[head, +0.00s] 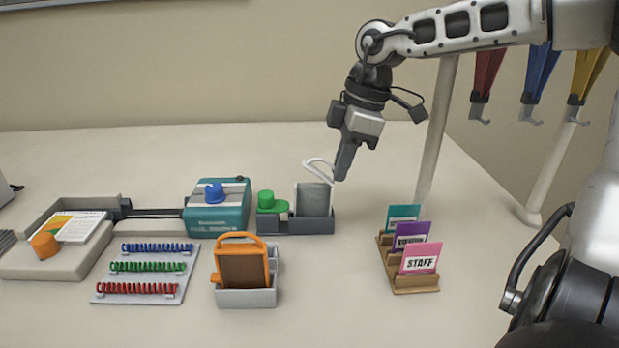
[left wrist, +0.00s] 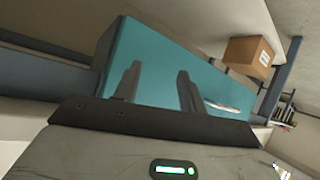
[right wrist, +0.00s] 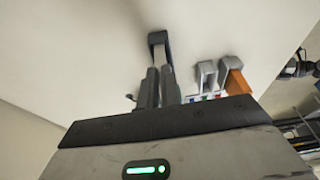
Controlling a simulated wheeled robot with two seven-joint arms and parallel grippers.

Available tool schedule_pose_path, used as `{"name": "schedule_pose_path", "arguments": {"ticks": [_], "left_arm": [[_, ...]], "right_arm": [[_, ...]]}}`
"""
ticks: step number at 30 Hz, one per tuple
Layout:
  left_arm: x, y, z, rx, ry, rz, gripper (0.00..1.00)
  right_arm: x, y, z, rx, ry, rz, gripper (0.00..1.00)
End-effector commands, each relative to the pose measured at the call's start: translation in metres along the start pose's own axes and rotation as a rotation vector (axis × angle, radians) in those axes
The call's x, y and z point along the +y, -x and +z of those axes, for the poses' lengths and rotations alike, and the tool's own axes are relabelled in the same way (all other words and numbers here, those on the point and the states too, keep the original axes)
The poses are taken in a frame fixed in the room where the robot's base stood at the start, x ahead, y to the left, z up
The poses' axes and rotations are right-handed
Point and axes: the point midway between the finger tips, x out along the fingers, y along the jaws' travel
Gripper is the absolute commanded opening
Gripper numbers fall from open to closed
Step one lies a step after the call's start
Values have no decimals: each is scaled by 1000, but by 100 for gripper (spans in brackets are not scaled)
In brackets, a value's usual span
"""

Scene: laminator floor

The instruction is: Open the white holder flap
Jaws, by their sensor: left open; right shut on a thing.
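The white holder (head: 313,200) stands upright in a dark grey tray at the middle of the table, with a grey panel inside its white frame. Its white flap (head: 319,163) is a thin frame that slants up from the holder's top. My right gripper (head: 341,177) comes down from the upper right and is shut at the flap's right end. In the right wrist view the gripper (right wrist: 159,78) has its fingers close together, hiding what is between them. My left gripper (left wrist: 156,80) is open and empty in the left wrist view, and does not show in the head view.
A green knob (head: 266,200) and the teal machine (head: 218,212) stand left of the holder. The orange holder (head: 243,267) is in front, and the card stand (head: 412,279) is to the right. Table between them is bare. A teal surface (left wrist: 165,55) lies beyond my left fingers.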

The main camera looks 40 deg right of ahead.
Motion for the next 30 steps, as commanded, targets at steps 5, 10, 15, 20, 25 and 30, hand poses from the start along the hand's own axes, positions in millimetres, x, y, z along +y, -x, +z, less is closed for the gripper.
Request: {"name": "schedule_pose_path", "arguments": {"ticks": [5, 10, 15, 20, 25, 30], "left_arm": [[0, -1, 1, 2, 0, 0, 41], [0, -2, 2, 2, 0, 0, 41], [0, -2, 3, 2, 0, 0, 41], [-1, -3, 5, 2, 0, 0, 41], [-1, -4, 7, 2, 0, 0, 41], [-1, -5, 8, 1, 0, 0, 41]], "right_arm": [[-1, -3, 6, -8, -2, -5, 0], [-1, -4, 10, -9, -3, -6, 0], [-1, -4, 11, -7, -2, -5, 0], [0, -6, 14, -4, -1, -3, 0], [0, -7, 17, -2, 0, -2, 0], [0, -8, 18, -2, -1, -1, 0]]}}
